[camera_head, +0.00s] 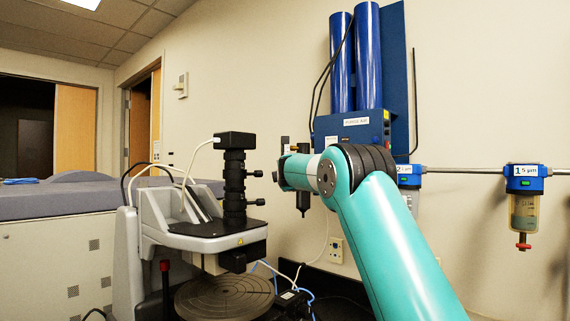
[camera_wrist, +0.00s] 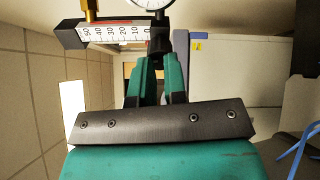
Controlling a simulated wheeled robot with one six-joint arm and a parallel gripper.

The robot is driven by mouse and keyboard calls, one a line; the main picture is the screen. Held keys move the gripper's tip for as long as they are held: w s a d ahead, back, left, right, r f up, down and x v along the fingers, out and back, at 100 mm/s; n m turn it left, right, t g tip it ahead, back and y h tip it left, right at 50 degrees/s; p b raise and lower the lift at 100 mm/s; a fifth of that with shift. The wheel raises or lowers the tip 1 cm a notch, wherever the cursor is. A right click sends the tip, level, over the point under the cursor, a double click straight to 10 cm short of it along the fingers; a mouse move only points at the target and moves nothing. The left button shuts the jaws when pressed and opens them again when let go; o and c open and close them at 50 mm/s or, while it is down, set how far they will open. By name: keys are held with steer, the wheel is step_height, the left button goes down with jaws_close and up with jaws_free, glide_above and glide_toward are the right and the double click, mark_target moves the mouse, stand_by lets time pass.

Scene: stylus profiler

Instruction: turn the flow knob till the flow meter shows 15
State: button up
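The flow meter (camera_wrist: 115,32) lies sideways across the upper left of the wrist view. It has a white scale marked from 50 down to 10, left to right. Its float is not clear, so I cannot read the flow. A dark part that looks like the flow knob (camera_wrist: 157,48) is at the meter's right end. My gripper (camera_wrist: 157,62) has its two teal fingers apart, with their tips at either side of this dark part. I cannot tell whether they touch it. In the head view my arm hides the gripper's fingers and the knob.
A round dial gauge (camera_wrist: 150,2) and a brass fitting (camera_wrist: 90,10) are close by the meter. In the head view, the stylus profiler (camera_head: 218,234) stands left of my arm. A blue wall unit (camera_head: 350,132) and a filter bowl (camera_head: 524,210) on a pipe are to the right.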

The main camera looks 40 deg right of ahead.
steer(key=m, duration=0.3)
steer(key=shift+m+b, duration=1.25)
steer(key=shift+m, duration=2.35)
